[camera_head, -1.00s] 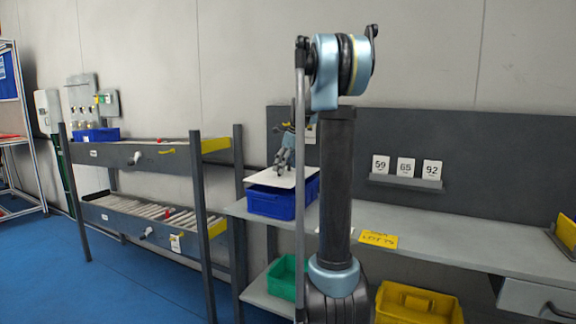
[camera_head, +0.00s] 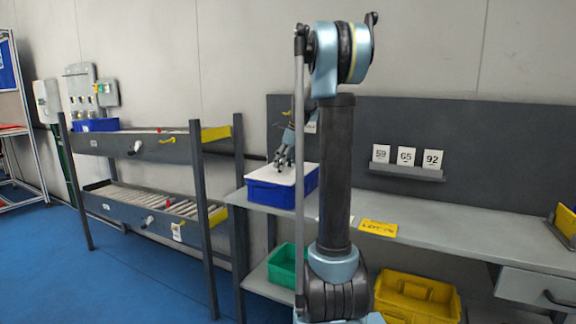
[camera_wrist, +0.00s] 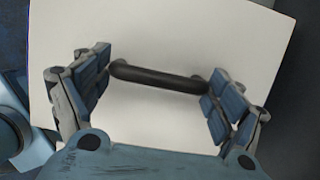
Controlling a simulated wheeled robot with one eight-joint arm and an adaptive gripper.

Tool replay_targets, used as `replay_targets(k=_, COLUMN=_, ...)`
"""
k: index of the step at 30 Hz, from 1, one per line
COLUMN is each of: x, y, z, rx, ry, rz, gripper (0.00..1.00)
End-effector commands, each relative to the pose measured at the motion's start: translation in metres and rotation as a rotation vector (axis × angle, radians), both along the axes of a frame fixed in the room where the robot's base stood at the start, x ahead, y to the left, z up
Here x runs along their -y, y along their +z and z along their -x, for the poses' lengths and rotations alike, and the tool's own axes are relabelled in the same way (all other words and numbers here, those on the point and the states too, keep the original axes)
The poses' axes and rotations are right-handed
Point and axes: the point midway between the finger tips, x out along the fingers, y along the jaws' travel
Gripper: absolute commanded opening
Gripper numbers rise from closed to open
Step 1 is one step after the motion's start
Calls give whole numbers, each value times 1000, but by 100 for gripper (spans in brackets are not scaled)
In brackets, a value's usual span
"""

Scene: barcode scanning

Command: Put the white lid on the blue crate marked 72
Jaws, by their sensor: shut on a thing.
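The blue crate (camera_head: 268,197) stands at the left end of the grey bench; I cannot read a number on it. The flat white lid (camera_head: 262,175) lies over the crate's top, roughly level and lined up with its rim; I cannot tell whether it is fully seated. My gripper (camera_head: 284,163) is above the lid, pointing down. In the wrist view, the lid (camera_wrist: 150,30) has a black bar handle (camera_wrist: 158,78). My gripper (camera_wrist: 161,80) is shut on this handle, one finger at each end. My arm column hides the bench just right of the crate.
A green bin (camera_head: 284,268) and a yellow bin (camera_head: 418,300) sit below the bench. A yellow label (camera_head: 378,228) lies on the bench top (camera_head: 450,246), otherwise mostly clear. Number cards (camera_head: 406,157) stand on the back panel. A roller rack (camera_head: 150,150) stands to the left.

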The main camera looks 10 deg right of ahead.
Motion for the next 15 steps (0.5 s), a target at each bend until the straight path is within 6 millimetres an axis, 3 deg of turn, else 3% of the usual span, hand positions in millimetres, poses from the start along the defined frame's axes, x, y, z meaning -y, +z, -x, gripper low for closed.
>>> replay_targets(k=4, x=0, y=0, z=0, rx=0, ry=0, rz=0, gripper=57)
replay_targets(k=5, x=0, y=0, z=0, rx=0, ry=0, rz=0, gripper=89)
replay_targets(k=6, x=0, y=0, z=0, rx=0, ry=0, rz=0, gripper=98)
replay_targets(k=15, x=0, y=0, z=0, rx=0, ry=-1, rz=0, gripper=100)
